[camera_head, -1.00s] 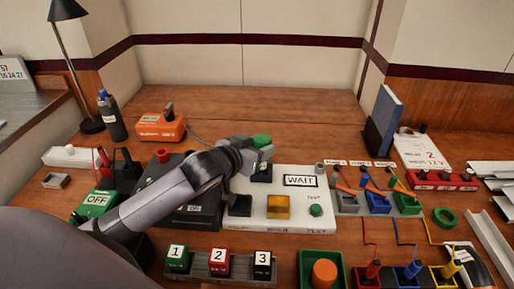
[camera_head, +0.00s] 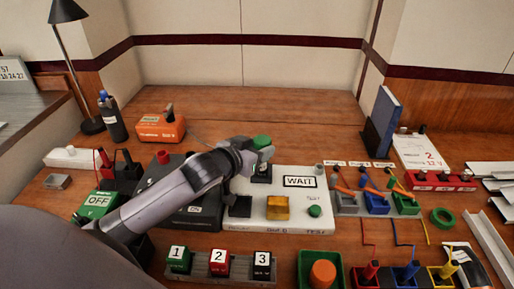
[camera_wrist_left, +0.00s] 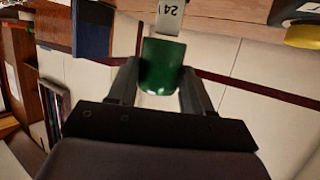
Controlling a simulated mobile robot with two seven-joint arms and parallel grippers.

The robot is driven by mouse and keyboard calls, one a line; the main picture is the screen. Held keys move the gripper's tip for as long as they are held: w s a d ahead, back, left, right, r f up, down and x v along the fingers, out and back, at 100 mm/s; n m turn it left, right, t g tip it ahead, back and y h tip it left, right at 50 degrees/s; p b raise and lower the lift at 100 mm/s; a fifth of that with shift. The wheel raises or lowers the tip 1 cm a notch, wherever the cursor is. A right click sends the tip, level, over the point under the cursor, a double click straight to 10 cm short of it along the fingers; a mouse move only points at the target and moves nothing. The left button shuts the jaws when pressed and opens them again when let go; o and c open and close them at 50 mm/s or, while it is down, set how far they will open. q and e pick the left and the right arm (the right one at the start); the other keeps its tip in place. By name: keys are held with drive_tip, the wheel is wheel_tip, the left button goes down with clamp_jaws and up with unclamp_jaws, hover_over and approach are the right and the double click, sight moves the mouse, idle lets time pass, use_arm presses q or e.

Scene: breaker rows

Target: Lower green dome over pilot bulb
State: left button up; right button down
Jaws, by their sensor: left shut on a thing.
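The green dome (camera_head: 262,142) is held by my left gripper (camera_head: 264,154) above the back left part of the white test panel (camera_head: 340,215). In the left wrist view the dome (camera_wrist_left: 161,66) sits between the two fingers of the left gripper (camera_wrist_left: 160,82), which are shut on it. A dark square socket (camera_head: 261,174) lies just below the dome in the head view. I cannot make out the pilot bulb; the gripper and dome may cover it. The panel also carries a WAIT sign (camera_head: 299,181), an amber block (camera_head: 277,208) and a green test button (camera_head: 314,211). My right gripper is not in view.
Numbered blocks (camera_head: 219,262) stand in front of the panel. A green tray with an orange knob (camera_head: 322,273) is at the front. Colored plug holders (camera_head: 377,204) stand to the right. An orange box (camera_head: 161,128) is behind left. The back middle of the table is clear.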

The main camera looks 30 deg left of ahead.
use_arm(q)
drive_tip(key=shift+f+b, duration=0.45)
drive_tip(key=shift+f, duration=0.45)
drive_tip(key=shift+f+b, duration=0.45)
drive_tip(key=shift+f, duration=0.55)
